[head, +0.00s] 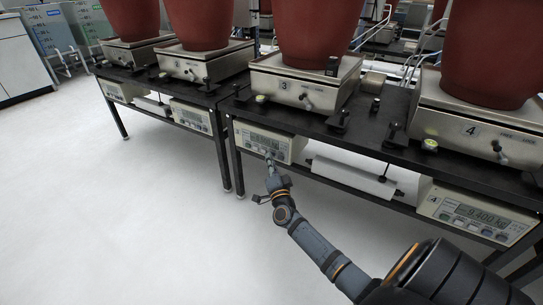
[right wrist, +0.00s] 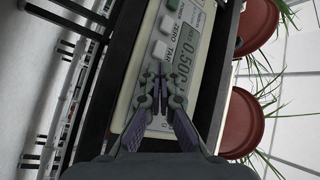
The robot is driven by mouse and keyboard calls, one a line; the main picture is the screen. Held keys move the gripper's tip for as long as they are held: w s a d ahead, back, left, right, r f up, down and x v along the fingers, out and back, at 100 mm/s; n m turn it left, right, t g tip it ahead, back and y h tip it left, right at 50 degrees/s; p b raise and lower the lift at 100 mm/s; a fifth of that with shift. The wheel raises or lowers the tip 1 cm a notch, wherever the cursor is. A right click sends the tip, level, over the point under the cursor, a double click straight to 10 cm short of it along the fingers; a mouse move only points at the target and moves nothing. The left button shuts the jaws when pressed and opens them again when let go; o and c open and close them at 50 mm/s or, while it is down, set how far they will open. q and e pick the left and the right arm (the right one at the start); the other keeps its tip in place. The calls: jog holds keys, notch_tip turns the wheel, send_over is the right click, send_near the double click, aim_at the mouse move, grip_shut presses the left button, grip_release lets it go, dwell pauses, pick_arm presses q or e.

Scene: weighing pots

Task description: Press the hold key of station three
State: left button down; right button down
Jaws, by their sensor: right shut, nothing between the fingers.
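The station three indicator (head: 258,141) is a pale box under the black bench, below the scale marked 3 (head: 290,84). Its lit display and key row face me. My right gripper (head: 270,163) is in front of the lower middle of this panel, fingers shut and empty. In the right wrist view the shut fingertips (right wrist: 159,72) lie over the key row, beside the white TARE key (right wrist: 160,50) and ZERO key (right wrist: 166,24). The fingers hide keys beyond TARE, and I cannot tell whether they touch one. The display (right wrist: 184,62) shows digits, partly cut by the viewing angle. My left gripper is not in view.
Station four's indicator (head: 479,216) reads about 9.400 kg at the right. Large red-brown pots stand on the scales above. The white floor in front is clear.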

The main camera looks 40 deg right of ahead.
jog(key=shift+s+a+p, duration=0.3)
jog(key=shift+a+p, duration=0.1)
jog(key=shift+a, duration=0.35)
jog(key=shift+s+a+p, duration=0.25)
jog(key=shift+s+a, duration=0.1)
jog(key=shift+a, duration=0.45)
jog(key=shift+s+a+p, duration=0.2)
jog(key=shift+s+a, duration=0.1)
jog(key=shift+a, duration=0.45)
jog(key=shift+s+a+p, duration=0.25)
jog(key=shift+s+a, duration=0.1)
jog(key=shift+a, duration=0.45)
